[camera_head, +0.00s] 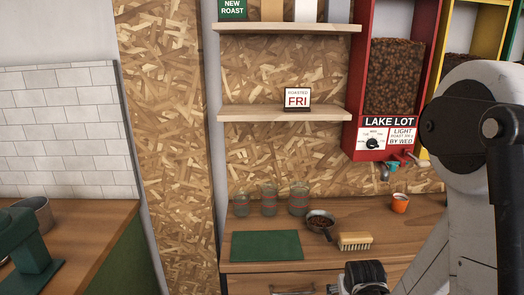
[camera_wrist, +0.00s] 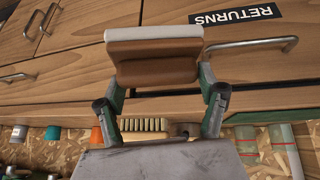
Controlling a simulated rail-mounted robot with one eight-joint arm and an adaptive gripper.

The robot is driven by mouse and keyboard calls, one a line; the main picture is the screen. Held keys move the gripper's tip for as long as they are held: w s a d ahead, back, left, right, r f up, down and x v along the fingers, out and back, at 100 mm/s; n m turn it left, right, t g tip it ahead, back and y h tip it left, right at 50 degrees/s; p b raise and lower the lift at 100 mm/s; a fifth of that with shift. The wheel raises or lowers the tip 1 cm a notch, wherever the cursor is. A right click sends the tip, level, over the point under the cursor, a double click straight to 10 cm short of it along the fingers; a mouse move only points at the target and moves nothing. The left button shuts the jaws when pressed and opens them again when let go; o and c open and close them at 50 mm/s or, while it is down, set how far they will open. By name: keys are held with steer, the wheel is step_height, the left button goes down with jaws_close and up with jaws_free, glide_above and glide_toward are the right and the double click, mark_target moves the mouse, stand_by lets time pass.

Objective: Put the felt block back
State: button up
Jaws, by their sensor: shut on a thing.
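The felt block (camera_wrist: 158,68), brown with a pale grey-white layer along one long side, is held in my gripper (camera_wrist: 160,82) in the wrist view. The green-sided fingers are shut on its two ends. It is in the air in front of the wooden drawer fronts (camera_wrist: 80,55), and I cannot tell how far from them. In the head view the block and the fingertips are out of sight; only a dark part of my wrist shows at the bottom edge.
A drawer labelled RETURNS (camera_wrist: 235,15) has a metal handle (camera_wrist: 250,44). On the bench (camera_head: 330,255) are a green mat (camera_head: 266,245), a brush (camera_head: 355,241), a pan of beans (camera_head: 320,222), several glass jars (camera_head: 269,200) and an orange cup (camera_head: 399,203). A FRI sign (camera_head: 297,99) stands on the lower shelf.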

steer(key=a, duration=0.5)
steer(key=shift+a, duration=0.25)
steer(key=shift+d, duration=0.1)
